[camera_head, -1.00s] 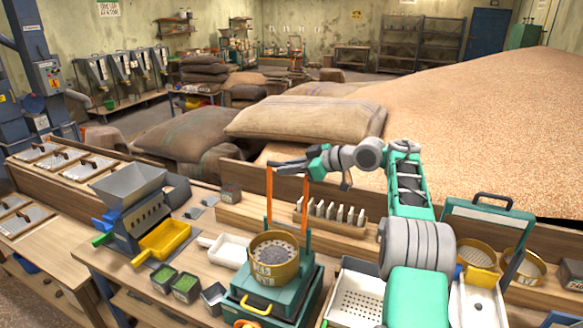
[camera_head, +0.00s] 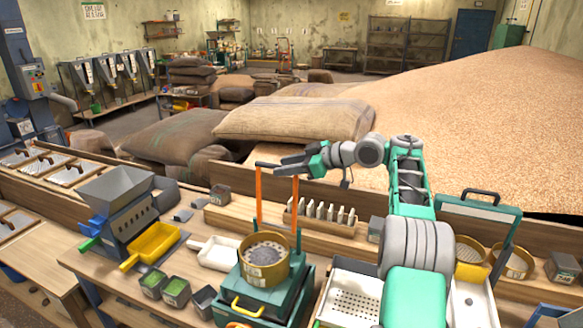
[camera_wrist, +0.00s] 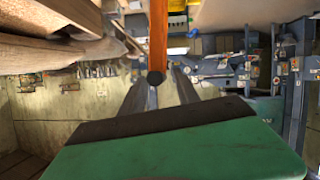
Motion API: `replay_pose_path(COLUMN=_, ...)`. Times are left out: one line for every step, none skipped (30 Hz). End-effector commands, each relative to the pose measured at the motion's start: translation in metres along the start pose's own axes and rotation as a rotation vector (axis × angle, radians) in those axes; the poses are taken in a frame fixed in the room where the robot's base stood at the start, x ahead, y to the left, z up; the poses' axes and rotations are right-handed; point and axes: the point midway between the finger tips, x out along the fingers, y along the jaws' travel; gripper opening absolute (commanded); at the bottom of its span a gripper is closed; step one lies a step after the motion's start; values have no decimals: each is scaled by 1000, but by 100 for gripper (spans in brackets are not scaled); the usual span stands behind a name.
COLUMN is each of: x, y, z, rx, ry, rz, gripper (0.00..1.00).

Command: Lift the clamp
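The clamp (camera_head: 259,197) is a frame with two upright orange posts and a dark bar across their tops. It stands around the round yellow sieve pan (camera_head: 265,262) on a green base (camera_head: 272,302). My gripper (camera_head: 284,163) is at the top of the clamp, reaching in from the right. In the wrist view, one orange post (camera_wrist: 158,35) with a dark round end lies in line with the gap between my fingers (camera_wrist: 158,90). The fingers look apart, one on each side of that line. Contact with the bar cannot be made out.
A rack of pale plates (camera_head: 322,213) stands close behind the clamp. A hopper machine (camera_head: 115,205) with a yellow tray (camera_head: 155,241) is at left. A perforated tray (camera_head: 350,296) is at right, below my arm. Sacks (camera_head: 294,119) and a grain heap (camera_head: 480,110) lie behind.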

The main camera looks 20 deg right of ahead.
Motion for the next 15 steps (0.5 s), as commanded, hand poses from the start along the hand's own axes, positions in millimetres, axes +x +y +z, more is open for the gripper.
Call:
replay_pose_path(x=-14, y=2, z=2, rx=-2, ry=-1, rz=6, gripper=38)
replay_pose_path(x=-23, y=2, z=3, rx=-2, ry=-2, rz=7, gripper=38)
replay_pose_path(x=-26, y=1, z=-1, rx=1, ry=-1, rz=1, gripper=38)
replay_pose_path(x=-28, y=1, z=-2, rx=2, ry=-1, rz=1, gripper=38)
replay_pose_path(x=-30, y=2, z=-2, rx=2, ry=-1, rz=1, gripper=38)
replay_pose_path(x=-34, y=2, z=-2, rx=1, ry=-1, rz=2, gripper=38)
replay_pose_path(x=-36, y=2, z=-2, rx=2, ry=-1, rz=2, gripper=38)
replay_pose_path(x=-38, y=1, z=-2, rx=2, ry=-1, rz=2, gripper=38)
replay_pose_path(x=-40, y=1, z=-1, rx=2, ry=-1, rz=2, gripper=38)
replay_pose_path(x=-41, y=1, z=-1, rx=2, ry=-1, rz=3, gripper=38)
replay_pose_path(x=-42, y=0, z=-1, rx=2, ry=-1, rz=2, gripper=38)
replay_pose_path(x=-43, y=0, z=-1, rx=1, ry=0, rz=3, gripper=38)
replay_pose_path(x=-44, y=0, z=-1, rx=1, ry=0, rz=3, gripper=38)
replay_pose_path(x=-44, y=0, z=0, rx=1, ry=0, rz=3, gripper=38)
replay_pose_path(x=-44, y=0, z=0, rx=0, ry=0, rz=4, gripper=38)
